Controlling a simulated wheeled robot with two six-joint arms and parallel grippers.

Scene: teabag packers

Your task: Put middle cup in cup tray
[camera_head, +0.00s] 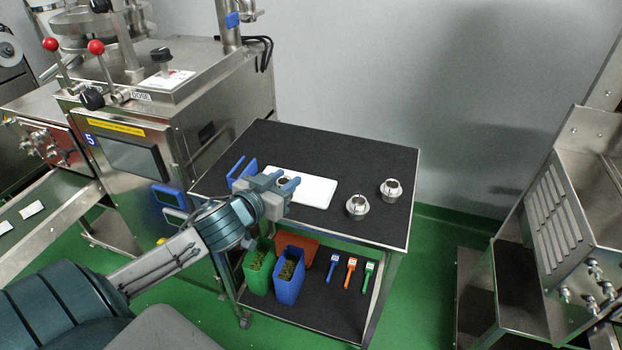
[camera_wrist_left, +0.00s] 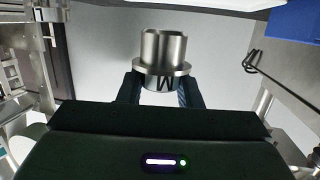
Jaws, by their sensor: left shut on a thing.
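My left gripper (camera_head: 289,183) is over the left end of the white cup tray (camera_head: 319,192) on the black table top. It is shut on a shiny metal cup (camera_wrist_left: 163,50) with a wide flange, which sits between the fingers in the left wrist view. In the head view this cup (camera_head: 283,181) is mostly hidden by the gripper. I cannot tell whether it touches the tray. Two similar metal cups stand on the table right of the tray: a nearer cup (camera_head: 357,208) and a farther cup (camera_head: 391,191). My right gripper is not in view.
A blue container (camera_head: 243,170) stands left of the tray. The lower shelf holds a green bin (camera_head: 258,275), a blue bin (camera_head: 287,287) and several coloured tools. A steel machine (camera_head: 130,150) borders the table on the left. The back of the table top (camera_head: 330,150) is clear.

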